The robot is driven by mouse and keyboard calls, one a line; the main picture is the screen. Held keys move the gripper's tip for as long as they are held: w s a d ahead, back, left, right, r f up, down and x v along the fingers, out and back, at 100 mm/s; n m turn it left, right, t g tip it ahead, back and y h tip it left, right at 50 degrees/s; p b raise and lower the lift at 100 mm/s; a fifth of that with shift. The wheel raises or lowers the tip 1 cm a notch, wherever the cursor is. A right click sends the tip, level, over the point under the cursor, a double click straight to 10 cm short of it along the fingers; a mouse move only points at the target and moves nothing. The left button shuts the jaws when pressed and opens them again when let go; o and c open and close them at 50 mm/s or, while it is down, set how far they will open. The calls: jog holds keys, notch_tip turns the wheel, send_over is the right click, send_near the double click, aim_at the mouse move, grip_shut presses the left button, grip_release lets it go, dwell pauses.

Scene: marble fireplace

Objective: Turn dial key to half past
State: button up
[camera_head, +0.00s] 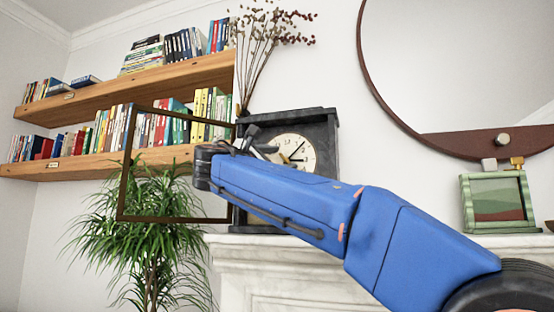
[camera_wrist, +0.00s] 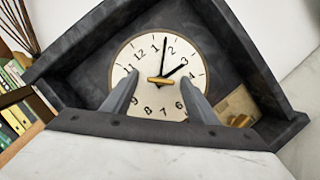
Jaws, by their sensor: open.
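A dark mantel clock (camera_head: 323,130) stands on the white mantel, partly hidden behind my blue arm. Its cream dial (camera_head: 300,142) shows above the arm, and the dial fills the middle of the wrist view (camera_wrist: 148,55). The long hand points up near the 1 and the short hand points upper right near the 3. A brass dial key (camera_wrist: 160,81) sits at the dial's centre, its bar about level in the wrist view. My gripper (camera_wrist: 160,76) is open, with one finger on each side of the key. I cannot tell whether either finger touches it.
Wooden bookshelves (camera_head: 150,80), a leafy plant (camera_head: 150,215) and dried stems (camera_head: 262,50) are leftward. A round mirror (camera_head: 366,50) and green picture frame (camera_head: 467,205) are right. The mantel (camera_head: 225,243) lies below.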

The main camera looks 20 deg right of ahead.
jog(key=shift+d, duration=0.1)
jog(key=c, duration=1.1)
jog(key=shift+o, duration=0.2)
jog(key=shift+r, duration=0.1)
